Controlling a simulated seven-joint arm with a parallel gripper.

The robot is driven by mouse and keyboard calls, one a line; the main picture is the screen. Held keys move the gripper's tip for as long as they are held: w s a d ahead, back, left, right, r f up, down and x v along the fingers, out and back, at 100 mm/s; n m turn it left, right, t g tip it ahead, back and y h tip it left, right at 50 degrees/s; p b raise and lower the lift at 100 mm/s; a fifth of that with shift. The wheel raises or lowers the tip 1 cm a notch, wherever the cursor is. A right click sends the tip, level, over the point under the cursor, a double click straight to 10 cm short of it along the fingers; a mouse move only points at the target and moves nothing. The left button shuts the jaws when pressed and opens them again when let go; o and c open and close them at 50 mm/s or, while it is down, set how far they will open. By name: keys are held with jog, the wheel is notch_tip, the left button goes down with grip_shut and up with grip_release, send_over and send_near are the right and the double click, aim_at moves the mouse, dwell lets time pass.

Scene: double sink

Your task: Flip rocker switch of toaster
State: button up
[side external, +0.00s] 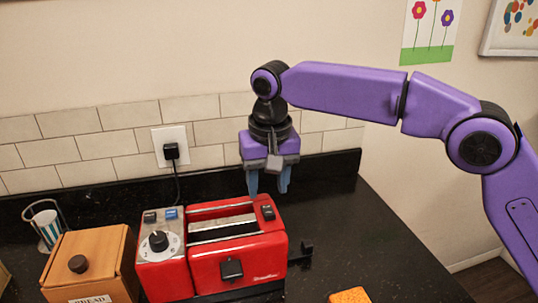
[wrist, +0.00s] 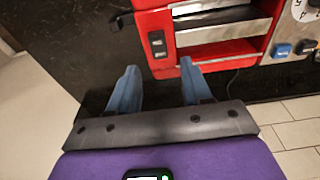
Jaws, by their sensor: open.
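The red toaster (side external: 238,248) stands on the dark counter. A black rocker switch (side external: 268,212) sits on its top at the back right corner; in the wrist view the switch (wrist: 157,44) lies just beyond the gap between my fingertips. Which way it is tipped is too small to tell. The toaster's control panel has a round dial (side external: 158,241), a black button (side external: 150,217) and a blue button (side external: 171,212). My gripper (side external: 268,184) points down behind the toaster, apart from it, with blue fingers (wrist: 158,68) spread and nothing between them.
A wooden bread box (side external: 92,262) stands left of the toaster, with a wire holder (side external: 46,225) behind it. A black plug (side external: 171,151) and cord are at the tiled wall. An orange sponge (side external: 349,295) lies at front right. The counter right of the toaster is mostly clear.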

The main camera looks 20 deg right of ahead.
aim_at(275, 213)
notch_tip(275, 213, up, 8)
jog(key=s, duration=0.1)
dwell(0.4)
jog(key=shift+d+f, duration=0.1)
dwell(0.5)
jog(key=s+d+f+n, duration=0.4)
jog(key=s+d+f, duration=0.1)
jog(key=s+d, duration=0.5)
jog(key=s+d+f+n+g, duration=0.1)
jog(key=s+d+f+n, duration=0.3)
jog(key=s+d, duration=0.7)
jog(key=s+d+f+n, duration=0.4)
jog(key=s+d+f, duration=0.2)
jog(key=s+d, duration=0.4)
jog(key=d, duration=0.4)
jog(key=shift+s+d+n, duration=0.15)
jog(key=shift+n, duration=0.15)
jog(key=shift+o, duration=0.2)
